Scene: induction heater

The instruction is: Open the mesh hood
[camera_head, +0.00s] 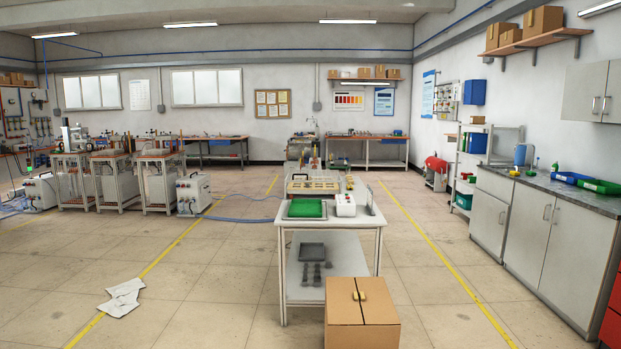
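I cannot make out a mesh hood for certain at this distance. Three framed machine stands (117,181) are in a row at the left, with small equipment on top that is too small to tell apart. White boxy units stand on the floor beside them, one to the right of the row (193,194) and one to the left (40,191). Neither of my grippers shows in the head view.
A white table (333,222) with a green tray (306,208) stands ahead, a cardboard box (361,316) before it. A crumpled white sheet (122,297) and blue hoses (240,219) lie on the floor. Grey cabinets (528,222) line the right. Floor left of the table is mostly clear.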

